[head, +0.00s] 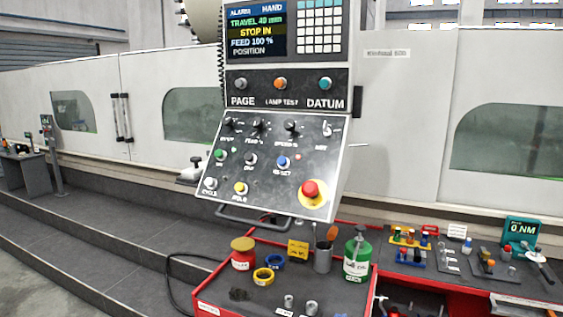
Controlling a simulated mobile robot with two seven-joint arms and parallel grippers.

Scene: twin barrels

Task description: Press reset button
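The control panel (262,185) hangs from a pendant in the middle of the head view, its lower face tilted. A blue button (282,161) sits near the middle of that face, with a small label under it that seems to read RESET. A small red lamp or dot (298,157) is just right of it. Neither of my grippers shows in the view, and nothing touches the blue button.
Other controls surround it: a green button (219,154), a yellow button (240,187) and a red mushroom button (310,188). A handle bar (250,220) runs below. A red tool cart (215,290) with bottles and tape stands underneath.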

